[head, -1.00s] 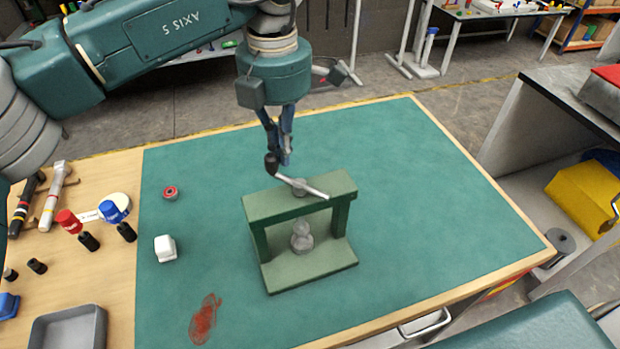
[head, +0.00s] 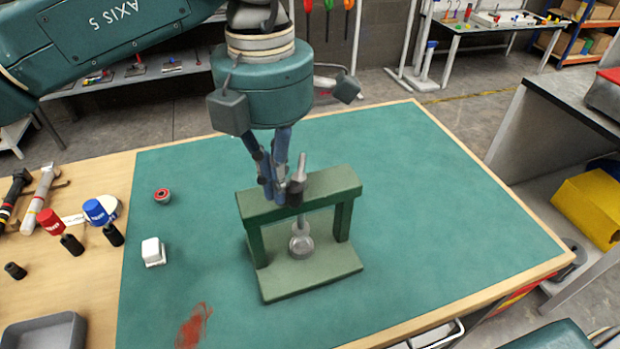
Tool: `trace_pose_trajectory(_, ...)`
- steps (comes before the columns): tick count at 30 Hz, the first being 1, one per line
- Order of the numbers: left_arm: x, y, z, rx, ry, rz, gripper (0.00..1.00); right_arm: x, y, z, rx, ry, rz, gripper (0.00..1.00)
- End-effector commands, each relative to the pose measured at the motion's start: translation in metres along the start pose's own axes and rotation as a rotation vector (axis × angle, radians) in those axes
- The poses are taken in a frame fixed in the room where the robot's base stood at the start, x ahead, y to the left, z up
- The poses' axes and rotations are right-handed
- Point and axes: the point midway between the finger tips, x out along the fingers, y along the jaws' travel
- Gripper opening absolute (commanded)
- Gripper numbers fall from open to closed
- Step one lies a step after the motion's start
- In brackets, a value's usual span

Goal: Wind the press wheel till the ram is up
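The green press (head: 300,193) stands upright on the teal mat. Its winding handle, a grey bar (head: 302,168) with a black knob (head: 296,196), lies across the top beam, the knob toward the near side. The rounded grey ram (head: 301,243) shows low between the posts, close to the base plate; whether it touches is unclear. My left gripper (head: 276,193) points down from above, its blue fingers right beside the black knob, on its left in the picture. The fingers overlap closely, so a grip on the knob cannot be made out. My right gripper is out of view.
On the mat's left are a small red-rimmed round part (head: 162,196), a white block (head: 153,252) and a red smear (head: 194,327). Tools, red and blue capped items and a grey tray (head: 45,331) lie on the wood at left. The mat's right side is clear.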

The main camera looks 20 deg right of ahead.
Motion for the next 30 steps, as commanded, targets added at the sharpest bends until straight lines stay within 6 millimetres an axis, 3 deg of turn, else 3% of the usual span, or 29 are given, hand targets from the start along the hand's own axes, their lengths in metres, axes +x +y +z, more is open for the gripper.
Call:
trace_pose_trajectory(5,-0.001,-0.021,0.016,0.003,0.000,0.000,0.00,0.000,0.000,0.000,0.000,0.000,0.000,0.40)
trace_pose_trajectory(18,-0.002,-0.009,0.005,0.000,-0.001,-0.001,0.00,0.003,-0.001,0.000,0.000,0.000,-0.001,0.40)
trace_pose_trajectory(30,-0.038,-0.009,0.005,0.000,-0.001,-0.001,0.00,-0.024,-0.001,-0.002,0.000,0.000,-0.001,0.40)
